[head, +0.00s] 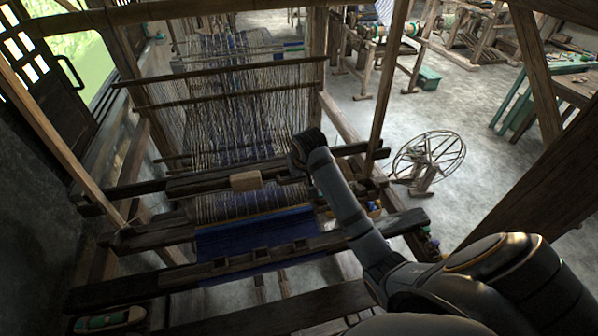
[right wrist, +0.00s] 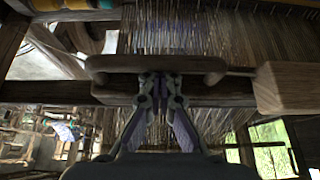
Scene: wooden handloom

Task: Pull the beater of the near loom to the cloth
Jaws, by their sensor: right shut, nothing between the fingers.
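The beater of the near loom is a dark wooden bar (head: 205,186) with a pale wood block (head: 245,181) on it, lying across the warp. The blue cloth (head: 255,236) lies on the near side of the beater, with a strip of warp between them. My right gripper (head: 297,163) is at the right part of the beater, its fingers largely hidden by my wrist. In the right wrist view its fingers (right wrist: 160,88) are shut and empty, close against a dark rounded handle piece (right wrist: 155,64) on the beater. I cannot tell whether they touch it. My left gripper is out of view.
Heddle bars (head: 230,70) and warp threads stand behind the beater. The breast beam (head: 250,262) crosses in front of the cloth. A boat shuttle (head: 108,320) lies at the lower left. A spinning wheel (head: 428,160) stands on open floor to the right.

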